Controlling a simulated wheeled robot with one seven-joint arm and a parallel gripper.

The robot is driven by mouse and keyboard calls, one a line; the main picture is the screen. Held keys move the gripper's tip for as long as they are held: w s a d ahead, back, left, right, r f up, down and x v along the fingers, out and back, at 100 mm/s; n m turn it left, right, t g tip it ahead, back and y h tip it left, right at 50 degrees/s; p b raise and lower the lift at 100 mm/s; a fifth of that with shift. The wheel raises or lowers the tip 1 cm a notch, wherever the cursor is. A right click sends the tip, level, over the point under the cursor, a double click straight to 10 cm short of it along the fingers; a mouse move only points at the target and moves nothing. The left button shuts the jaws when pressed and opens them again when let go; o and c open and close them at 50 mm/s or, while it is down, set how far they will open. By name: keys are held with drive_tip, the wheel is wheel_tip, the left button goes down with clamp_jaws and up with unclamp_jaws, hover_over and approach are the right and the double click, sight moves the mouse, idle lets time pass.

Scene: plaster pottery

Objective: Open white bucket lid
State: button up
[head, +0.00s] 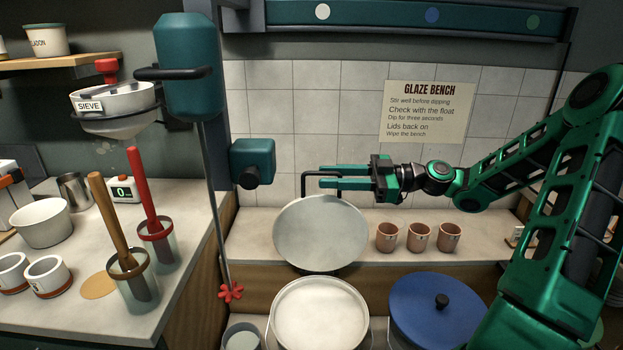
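The white bucket (320,335) stands at the bottom middle in the head view, its round mouth uncovered and pale white glaze (318,312) inside. Its grey-white round lid (320,235) stands tilted up behind the mouth, its broad face toward me. A black bar handle (304,186) rises at the lid's top edge. My gripper (325,177) reaches in from the right, and its two green fingers lie above and below the handle's bar, seemingly closed on it. The exact contact is small and partly hidden.
A bucket with a blue lid (437,312) stands close on the right. Several brown cups (420,238) line the shelf behind. A teal mixer (188,70) with a shaft and red propeller (231,292) hangs left of the white bucket. The left counter (190,275) holds pots and tools.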

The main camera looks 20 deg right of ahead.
drive_tip(key=shift+v, duration=2.1)
drive_tip(key=s+v, duration=0.1)
drive_tip(key=v, duration=1.2)
drive_tip(key=shift+a+r, duration=0.25)
drive_tip(key=shift+r, duration=0.15)
drive_tip(key=shift+s, duration=0.1)
